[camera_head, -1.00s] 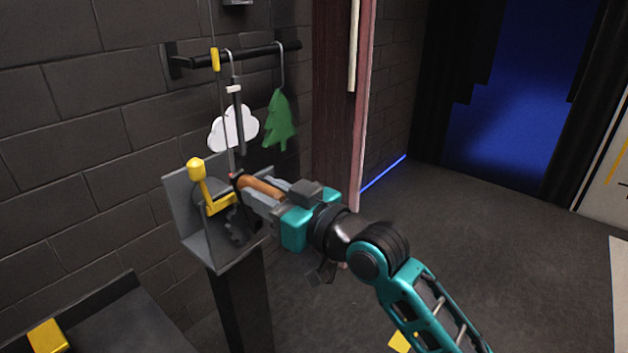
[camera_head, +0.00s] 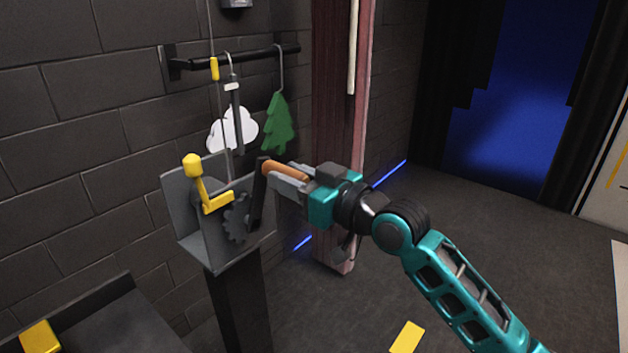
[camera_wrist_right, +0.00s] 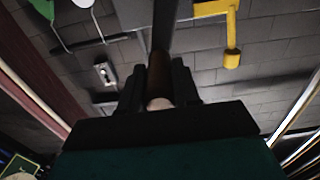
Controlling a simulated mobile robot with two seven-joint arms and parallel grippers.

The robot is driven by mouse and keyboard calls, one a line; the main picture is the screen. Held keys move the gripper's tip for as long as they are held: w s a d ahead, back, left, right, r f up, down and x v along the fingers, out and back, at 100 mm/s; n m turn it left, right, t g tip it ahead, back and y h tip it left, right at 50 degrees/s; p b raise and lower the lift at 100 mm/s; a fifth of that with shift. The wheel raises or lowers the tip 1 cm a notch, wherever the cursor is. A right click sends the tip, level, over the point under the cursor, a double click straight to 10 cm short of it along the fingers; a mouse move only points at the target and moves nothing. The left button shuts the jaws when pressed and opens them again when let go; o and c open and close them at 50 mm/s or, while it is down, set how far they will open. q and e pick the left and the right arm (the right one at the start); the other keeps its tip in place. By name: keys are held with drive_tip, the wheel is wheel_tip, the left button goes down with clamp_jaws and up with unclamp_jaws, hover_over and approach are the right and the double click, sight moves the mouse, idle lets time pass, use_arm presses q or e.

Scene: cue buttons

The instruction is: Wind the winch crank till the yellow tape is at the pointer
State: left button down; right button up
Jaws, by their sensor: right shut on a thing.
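The winch (camera_head: 218,235) is a grey bracket with a dark gear (camera_head: 236,222) on a black post. Its dark crank arm (camera_head: 258,195) stands near upright, with a brown-orange handle (camera_head: 285,172) at its top. My right gripper (camera_head: 281,178) is shut on this handle; the wrist view shows the handle (camera_wrist_right: 158,80) between the fingers. The yellow tape (camera_head: 214,68) is on the thin line above the winch. A small white mark (camera_head: 232,86) sits lower and right of the tape; I cannot tell if it is the pointer. My left gripper is not in view.
A yellow lever with a round knob (camera_head: 193,166) stands on the winch's left side, close to the crank. A white cloud (camera_head: 226,137) and a green tree (camera_head: 277,124) hang by a black wall rail (camera_head: 255,53). Open floor lies to the right.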

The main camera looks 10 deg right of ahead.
drive_tip(key=w+d+f+b, duration=0.1)
drive_tip(key=b, duration=0.1)
drive_tip(key=w+d+f+b, duration=0.2)
drive_tip(key=shift+d+f, duration=0.2)
drive_tip(key=shift+d, duration=0.05)
drive_tip(key=f+b, duration=0.1)
drive_tip(key=w+d+f+b, duration=0.1)
drive_tip(key=b, duration=0.1)
drive_tip(key=f+b, duration=0.1)
drive_tip(key=b, duration=0.1)
drive_tip(key=shift+w+d+f, duration=0.2)
drive_tip(key=shift+d+f, duration=0.1)
drive_tip(key=shift+f, duration=0.05)
drive_tip(key=o, duration=0.7)
drive_tip(key=shift+a+r, duration=0.15)
drive_tip(key=shift+r, duration=0.2)
drive_tip(key=shift+o, duration=0.9)
drive_tip(key=shift+w+a+p, duration=0.1)
drive_tip(key=shift+w+p, duration=0.05)
drive_tip(key=shift+p, duration=0.15)
drive_tip(key=o, duration=0.3)
drive_tip(key=shift+r, duration=0.2)
